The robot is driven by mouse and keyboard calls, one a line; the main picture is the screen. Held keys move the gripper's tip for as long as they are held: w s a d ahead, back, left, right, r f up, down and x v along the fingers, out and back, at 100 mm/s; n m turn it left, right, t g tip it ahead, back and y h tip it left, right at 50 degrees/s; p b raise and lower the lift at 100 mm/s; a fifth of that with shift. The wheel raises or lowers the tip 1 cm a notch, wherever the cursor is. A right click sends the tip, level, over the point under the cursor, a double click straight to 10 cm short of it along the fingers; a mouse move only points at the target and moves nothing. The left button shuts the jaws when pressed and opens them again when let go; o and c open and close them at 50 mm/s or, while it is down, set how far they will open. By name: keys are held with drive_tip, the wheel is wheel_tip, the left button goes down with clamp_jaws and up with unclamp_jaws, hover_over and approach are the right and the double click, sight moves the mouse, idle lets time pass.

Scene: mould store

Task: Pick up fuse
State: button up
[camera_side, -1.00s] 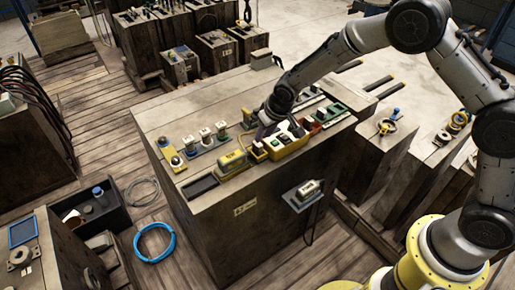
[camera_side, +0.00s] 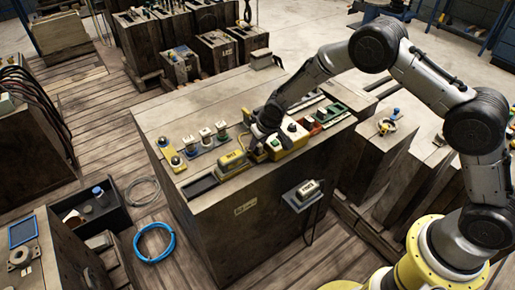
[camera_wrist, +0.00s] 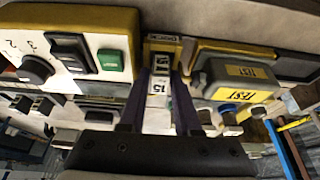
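A small pale fuse marked "15" (camera_wrist: 158,86) shows upright in the middle of the wrist view, in line with a narrow yellow-edged holder. My gripper (camera_wrist: 161,92) has its two dark fingers apart, one on each side of the fuse. A narrow gap seems to show beside it, and I cannot tell if either finger touches it. In the side view, my gripper (camera_side: 262,132) is low over the crate top, at the left end of the yellow control box (camera_side: 290,140). The fuse cannot be made out there.
The control box, with knob and switches, is close on one side in the wrist view. A grey "TEST" unit (camera_wrist: 235,82) is close on the other. A row of white-topped parts (camera_side: 206,136) stands behind. The crate top's back left (camera_side: 190,100) is clear.

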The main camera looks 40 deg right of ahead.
clamp_jaws()
